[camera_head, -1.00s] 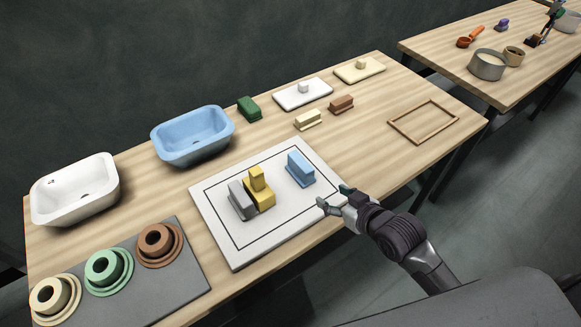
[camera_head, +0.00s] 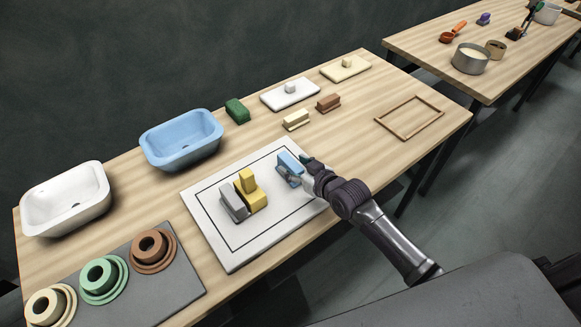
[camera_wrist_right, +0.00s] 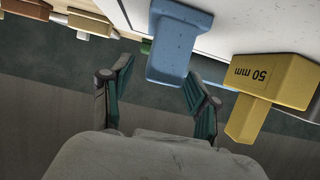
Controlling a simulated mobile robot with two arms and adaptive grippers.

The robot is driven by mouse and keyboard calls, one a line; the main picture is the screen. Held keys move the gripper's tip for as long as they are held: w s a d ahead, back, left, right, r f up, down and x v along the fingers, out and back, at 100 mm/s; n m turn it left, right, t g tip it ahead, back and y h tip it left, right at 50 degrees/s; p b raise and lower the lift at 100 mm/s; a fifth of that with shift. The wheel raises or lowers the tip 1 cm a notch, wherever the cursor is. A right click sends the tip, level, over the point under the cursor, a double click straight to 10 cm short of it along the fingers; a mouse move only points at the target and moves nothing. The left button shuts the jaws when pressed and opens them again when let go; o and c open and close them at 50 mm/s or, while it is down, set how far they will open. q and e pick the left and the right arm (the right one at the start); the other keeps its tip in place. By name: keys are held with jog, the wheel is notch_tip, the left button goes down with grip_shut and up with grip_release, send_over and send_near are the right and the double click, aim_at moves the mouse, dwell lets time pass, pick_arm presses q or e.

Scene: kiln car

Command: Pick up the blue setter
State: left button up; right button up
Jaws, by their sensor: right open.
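The blue setter (camera_head: 288,162) stands on the white board (camera_head: 222,258) with a black outline, near the board's right side. In the right wrist view the blue setter (camera_wrist_right: 174,45) appears between the fingers, towards the top. My right gripper (camera_head: 298,171) is open and at the blue setter, its fingers to either side and partly covering it. The right gripper's two fingers (camera_wrist_right: 158,98) are apart in the right wrist view. Whether they touch the setter I cannot tell. My left gripper is not in view.
A yellow block (camera_head: 252,198) marked 50 mm in the wrist view (camera_wrist_right: 280,80) and a grey block (camera_head: 232,206) stand left of the setter. A blue basin (camera_head: 181,140), a white basin (camera_head: 65,198) and a wooden frame (camera_head: 384,122) lie around the board. The table's middle right is clear.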

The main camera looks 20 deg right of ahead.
jog(key=x, duration=0.2)
jog(key=shift+w+a+f, duration=0.1)
jog(key=shift+w+f, duration=0.1)
jog(key=shift+w, duration=0.15)
grip_shut()
jog(key=shift+r, duration=0.15)
